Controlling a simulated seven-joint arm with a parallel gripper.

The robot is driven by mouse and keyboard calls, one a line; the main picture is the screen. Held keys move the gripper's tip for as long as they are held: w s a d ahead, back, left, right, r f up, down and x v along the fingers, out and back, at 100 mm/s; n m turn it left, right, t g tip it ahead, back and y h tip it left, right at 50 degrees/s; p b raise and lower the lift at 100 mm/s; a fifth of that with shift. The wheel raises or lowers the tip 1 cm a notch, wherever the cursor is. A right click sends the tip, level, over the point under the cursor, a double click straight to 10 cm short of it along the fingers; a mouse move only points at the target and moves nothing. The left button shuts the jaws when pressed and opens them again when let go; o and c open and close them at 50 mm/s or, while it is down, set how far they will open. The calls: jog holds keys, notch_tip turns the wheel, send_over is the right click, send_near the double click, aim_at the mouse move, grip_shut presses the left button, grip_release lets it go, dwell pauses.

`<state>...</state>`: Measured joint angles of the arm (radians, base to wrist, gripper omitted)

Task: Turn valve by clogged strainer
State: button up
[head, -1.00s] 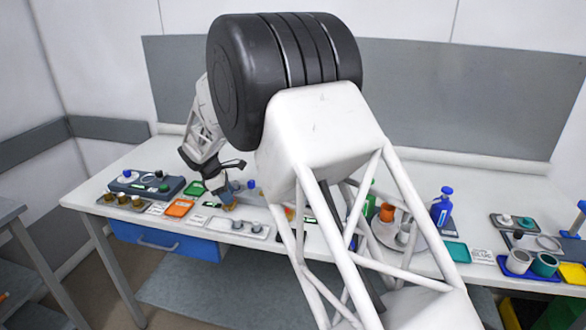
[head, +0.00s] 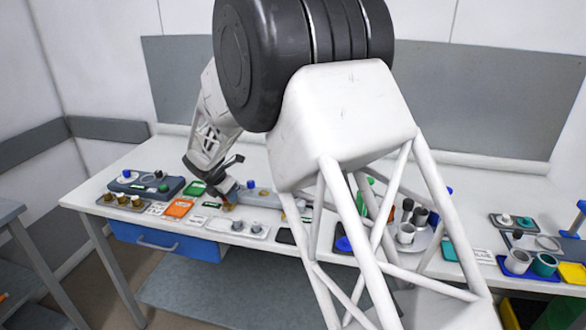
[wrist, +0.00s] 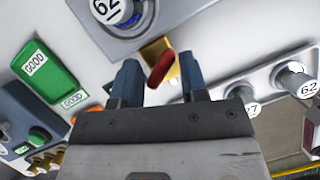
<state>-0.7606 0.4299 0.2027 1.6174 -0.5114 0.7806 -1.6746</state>
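A small valve with a red handle (wrist: 160,74) on a yellow brass-coloured body (wrist: 174,62) shows in the wrist view, between my fingertips. My gripper (wrist: 160,78) is open, one blue-grey finger on each side of the red handle; I cannot tell whether either finger touches it. In the head view my gripper (head: 229,200) is low over the bench, behind a white tray. A grey unit with a round cap marked 62 (wrist: 112,10) lies just beyond the valve.
A green bin labelled GOOD (wrist: 46,72) is at the left in the wrist view. The white tray (head: 224,226) is near the bench's front edge. An orange bin (head: 179,208) and a grey unit with knobs (head: 140,184) lie to the left. More parts stand at the right.

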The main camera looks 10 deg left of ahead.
jog(key=n+y, duration=0.1)
jog(key=n, duration=0.3)
jog(key=shift+y, duration=0.3)
jog(key=v, duration=0.8)
jog(key=s+d+r+m, duration=0.1)
jog(key=d+r+m, duration=0.3)
jog(key=d, duration=0.8)
jog(key=s+d+r+m, duration=0.2)
jog(key=d+r+m, duration=0.3)
jog(key=d, duration=0.7)
jog(key=shift+s+r+m, duration=0.2)
jog(key=shift+m, duration=0.3)
jog(key=shift+a, duration=0.2)
jog(key=w+a+f+n+h, duration=0.1)
jog(key=a+f, duration=0.2)
jog(key=a, duration=0.5)
jog(key=w+a+f+n, duration=0.1)
jog(key=a+f, duration=0.2)
jog(key=a, duration=0.6)
jog(key=w+a+f+n+h, duration=0.1)
jog(key=w+a+f, duration=0.1)
jog(key=a, duration=0.6)
jog(key=shift+a+f+h, duration=0.2)
jog(key=shift+f+h, duration=0.1)
jog(key=shift+f, duration=0.55)
jog(key=shift+f, duration=0.15)
